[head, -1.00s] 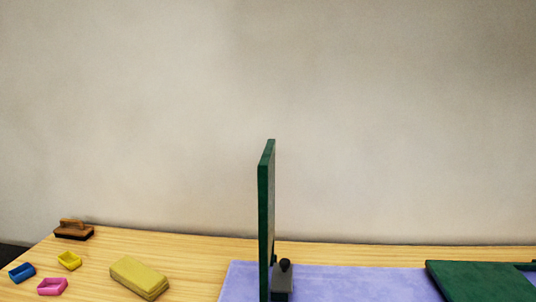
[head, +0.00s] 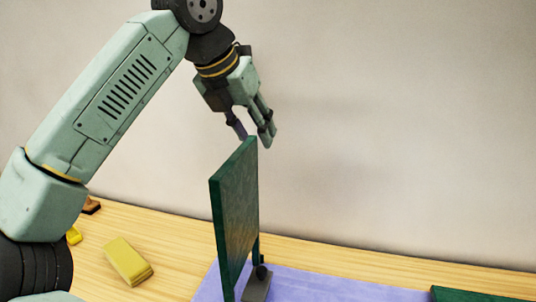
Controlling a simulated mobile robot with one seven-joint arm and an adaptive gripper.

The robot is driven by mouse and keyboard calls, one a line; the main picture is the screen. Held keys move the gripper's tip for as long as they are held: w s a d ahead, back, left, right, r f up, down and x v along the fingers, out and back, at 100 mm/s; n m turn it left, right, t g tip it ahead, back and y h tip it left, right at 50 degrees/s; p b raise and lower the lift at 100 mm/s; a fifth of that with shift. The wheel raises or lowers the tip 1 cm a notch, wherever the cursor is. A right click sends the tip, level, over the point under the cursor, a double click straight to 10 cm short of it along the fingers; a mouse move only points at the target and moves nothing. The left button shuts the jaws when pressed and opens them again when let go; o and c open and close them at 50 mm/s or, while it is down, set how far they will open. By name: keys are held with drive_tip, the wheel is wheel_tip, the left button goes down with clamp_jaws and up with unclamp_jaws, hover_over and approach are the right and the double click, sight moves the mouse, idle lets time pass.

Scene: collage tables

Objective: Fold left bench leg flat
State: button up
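The left bench leg (head: 236,215) is a dark green panel standing upright on the purple mat (head: 330,287). A dark bracket with a black knob (head: 259,280) sits at its base on the right side; the very bottom of the panel is cut off by the frame. My gripper (head: 253,134) points down just above the far top corner of the panel. Its fingers are spread and nothing shows between them. I cannot tell whether a fingertip touches the panel.
Another green panel (head: 470,295) lies low at the right edge. A yellow block (head: 128,262) lies on the wooden table (head: 165,232) left of the mat. A small yellow piece (head: 74,236) and a brown item (head: 91,206) are partly hidden behind my arm.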

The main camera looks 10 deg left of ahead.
sight(240, 168)
drive_tip(key=a+y, duration=0.1)
drive_tip(key=a, duration=0.1)
drive_tip(key=a+n+g+y, duration=0.1)
drive_tip(key=a, duration=0.1)
drive_tip(key=shift+s+f+n, duration=0.2)
drive_tip(key=shift+n, duration=0.1)
drive_tip(key=shift+a+f, duration=0.2)
drive_tip(key=shift+f, duration=0.1)
drive_tip(key=p+x, duration=0.2)
drive_tip(key=x, duration=0.8)
drive_tip(key=shift+f+p, duration=0.15)
drive_tip(key=shift+p, duration=0.15)
drive_tip(key=shift+s, duration=0.1)
drive_tip(key=shift+c, duration=0.2)
clamp_jaws()
